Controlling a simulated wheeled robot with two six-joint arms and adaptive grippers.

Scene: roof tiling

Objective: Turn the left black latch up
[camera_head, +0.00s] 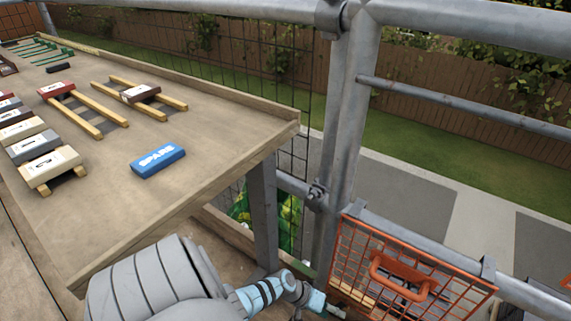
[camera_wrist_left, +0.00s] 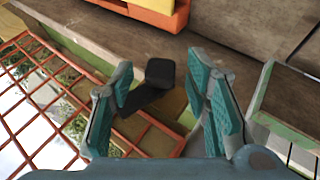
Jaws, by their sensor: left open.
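A black latch (camera_wrist_left: 160,73) shows in the left wrist view, with a dark square end and a darker arm running down and left from it. My left gripper (camera_wrist_left: 158,66) is open, its two teal-padded fingers on either side of the latch; I cannot tell whether either finger touches it. In the head view my left gripper (camera_head: 322,303) is low, beside the orange wire basket (camera_head: 345,245), and the latch cannot be made out there. My right gripper is not in view.
The basket hangs at a grey metal rail (camera_head: 445,258) and upright post (camera_head: 345,150). A wooden table (camera_head: 215,125) at left holds numbered tiles, wooden battens and a blue "SPARE" block (camera_head: 158,161). A table leg (camera_head: 263,210) stands close to my left arm.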

